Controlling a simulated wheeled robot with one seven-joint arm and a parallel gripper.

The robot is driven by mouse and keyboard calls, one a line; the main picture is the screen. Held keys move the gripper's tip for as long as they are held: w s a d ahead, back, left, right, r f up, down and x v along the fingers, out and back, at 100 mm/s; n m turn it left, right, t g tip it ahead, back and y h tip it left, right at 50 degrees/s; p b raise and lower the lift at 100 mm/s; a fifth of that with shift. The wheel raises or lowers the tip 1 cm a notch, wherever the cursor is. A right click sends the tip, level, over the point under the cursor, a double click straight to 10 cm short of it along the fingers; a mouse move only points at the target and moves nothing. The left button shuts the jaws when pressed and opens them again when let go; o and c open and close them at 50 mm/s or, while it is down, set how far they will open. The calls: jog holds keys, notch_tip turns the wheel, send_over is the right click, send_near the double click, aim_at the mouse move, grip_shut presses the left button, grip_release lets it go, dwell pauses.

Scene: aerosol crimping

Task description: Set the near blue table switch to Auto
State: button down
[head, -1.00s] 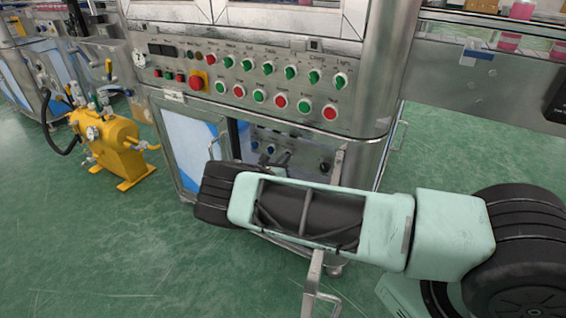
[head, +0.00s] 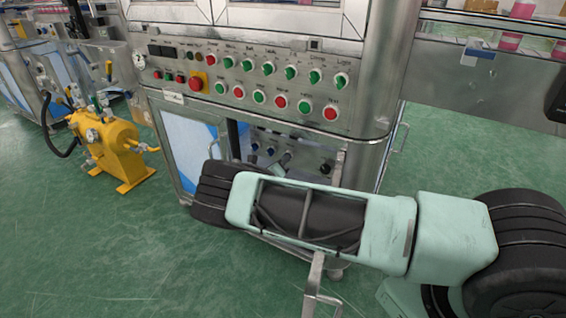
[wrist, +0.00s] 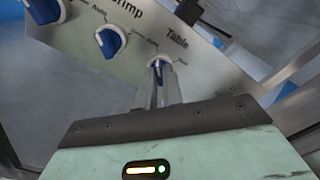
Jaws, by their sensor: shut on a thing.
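The blue table switch (wrist: 156,63) is a small blue and white knob under the word "Table" on a grey panel in the wrist view. My gripper (wrist: 157,76) is shut on it, with its two narrow fingers pointing straight at the panel. The fingers hide much of the knob, so its setting cannot be read. In the head view my gripper (head: 285,160) reaches into the open lower cabinet, partly hidden behind my arm.
Another blue knob (wrist: 110,41) sits close to the left of the held switch, with a further one (wrist: 45,9) beyond it. The cabinet door (head: 190,150) stands left of my arm. A button panel (head: 250,80) is above. A yellow machine (head: 115,150) stands on the floor at left.

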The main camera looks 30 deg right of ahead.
jog(key=shift+a+f, duration=0.1)
jog(key=shift+f, duration=0.05)
jog(key=c, duration=1.5)
grip_release()
jog(key=shift+c, duration=0.2)
jog(key=p+v, duration=0.1)
jog(key=v, duration=1.6)
jog(key=shift+p, duration=0.35)
jog(key=shift+s+a, duration=0.15)
jog(key=shift+a, duration=0.05)
